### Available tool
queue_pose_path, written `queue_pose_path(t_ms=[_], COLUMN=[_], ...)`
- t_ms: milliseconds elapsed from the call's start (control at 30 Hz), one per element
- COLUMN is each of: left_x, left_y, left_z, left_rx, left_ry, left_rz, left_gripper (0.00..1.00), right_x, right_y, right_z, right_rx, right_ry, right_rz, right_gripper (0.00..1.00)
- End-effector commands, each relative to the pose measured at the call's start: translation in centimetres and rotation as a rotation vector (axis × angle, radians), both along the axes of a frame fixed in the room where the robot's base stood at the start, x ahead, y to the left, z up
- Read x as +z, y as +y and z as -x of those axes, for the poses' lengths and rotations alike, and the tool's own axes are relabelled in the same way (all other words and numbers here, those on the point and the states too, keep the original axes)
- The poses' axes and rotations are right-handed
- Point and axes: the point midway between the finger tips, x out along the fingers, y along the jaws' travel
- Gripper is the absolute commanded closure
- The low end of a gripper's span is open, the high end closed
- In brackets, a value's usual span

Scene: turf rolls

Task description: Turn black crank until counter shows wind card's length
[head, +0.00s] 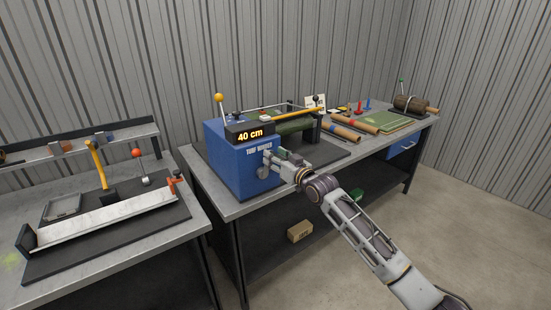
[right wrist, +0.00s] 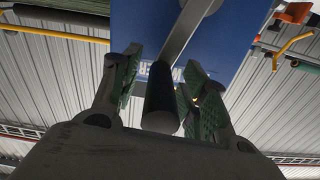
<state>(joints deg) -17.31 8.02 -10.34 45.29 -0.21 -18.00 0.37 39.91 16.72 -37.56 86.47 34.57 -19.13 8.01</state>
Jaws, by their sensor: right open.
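The blue turf winder (head: 238,172) stands on the middle workbench, and its counter (head: 250,134) reads 40 cm. My right gripper (head: 271,162) is at the winder's front face, by the crank. In the right wrist view, the black crank handle (right wrist: 162,95) is between the two green-padded fingers of my right gripper (right wrist: 160,85), which stand open with gaps beside it. The metal crank arm (right wrist: 188,30) runs up from the handle across the blue face. A white card (head: 315,103) stands behind the winder; its writing is too small to read. My left gripper is out of view.
Brown rolls (head: 341,132) and a green mat (head: 388,123) lie right of the winder. A cardboard box (head: 300,231) sits on the lower shelf. Open floor lies at right.

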Motion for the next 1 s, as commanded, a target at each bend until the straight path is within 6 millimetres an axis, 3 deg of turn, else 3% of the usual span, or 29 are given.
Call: queue_pose_path(t_ms=[367, 700, 1000], left_x=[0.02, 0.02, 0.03], left_y=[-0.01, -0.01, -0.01], left_z=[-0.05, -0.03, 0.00], left_rx=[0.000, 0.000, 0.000], left_ry=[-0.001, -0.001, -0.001], left_rz=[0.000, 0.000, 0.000], left_gripper=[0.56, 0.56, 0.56], right_x=[-0.02, -0.03, -0.05], right_y=[0.12, 0.10, 0.08], right_z=[-0.12, -0.12, -0.12], right_rx=[0.000, 0.000, 0.000], right_ry=[0.000, 0.001, 0.002], right_rz=[0.000, 0.001, -0.001], right_gripper=[0.57, 1.00, 1.00])
